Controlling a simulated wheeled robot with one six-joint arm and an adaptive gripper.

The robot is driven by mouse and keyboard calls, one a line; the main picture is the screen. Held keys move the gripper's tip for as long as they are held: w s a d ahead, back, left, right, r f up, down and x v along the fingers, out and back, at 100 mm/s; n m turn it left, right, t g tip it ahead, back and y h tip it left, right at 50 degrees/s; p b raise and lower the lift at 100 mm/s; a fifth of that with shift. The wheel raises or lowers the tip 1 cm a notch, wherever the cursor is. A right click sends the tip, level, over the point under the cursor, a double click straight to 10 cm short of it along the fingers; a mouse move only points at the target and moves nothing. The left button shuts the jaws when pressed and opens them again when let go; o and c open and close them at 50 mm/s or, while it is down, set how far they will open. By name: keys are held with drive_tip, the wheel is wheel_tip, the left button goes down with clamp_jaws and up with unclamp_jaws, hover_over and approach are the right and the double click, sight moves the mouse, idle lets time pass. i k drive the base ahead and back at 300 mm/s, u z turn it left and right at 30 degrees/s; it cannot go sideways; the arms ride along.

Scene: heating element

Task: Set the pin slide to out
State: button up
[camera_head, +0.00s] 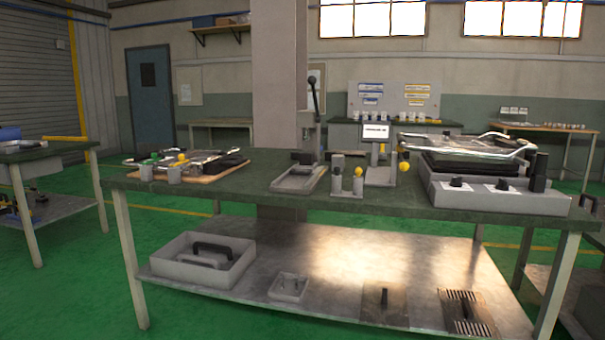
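The green-topped workbench (254,190) stands ahead of me in the head view. Near its middle is a flat grey fixture (299,180) with a dark block at its far end. To its right is a small grey stand (346,189) with upright posts and a yellow ball. Behind that is a taller grey fixture (380,175) with a white sign (375,131) and a yellow ball knob (404,167). I cannot tell which of these parts is the pin slide, nor its position. My gripper is not in view.
A grey machine (497,195) with black knobs and a framed top fills the bench's right end. A board with tubing and knobs (190,165) lies at the left. The lower shelf (335,262) holds a grey tray (203,266) and plates. Green floor is open in front.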

sight(304, 170)
drive_tip(key=u, duration=0.7)
drive_tip(key=i, duration=1.2)
drive_tip(key=z, duration=0.25)
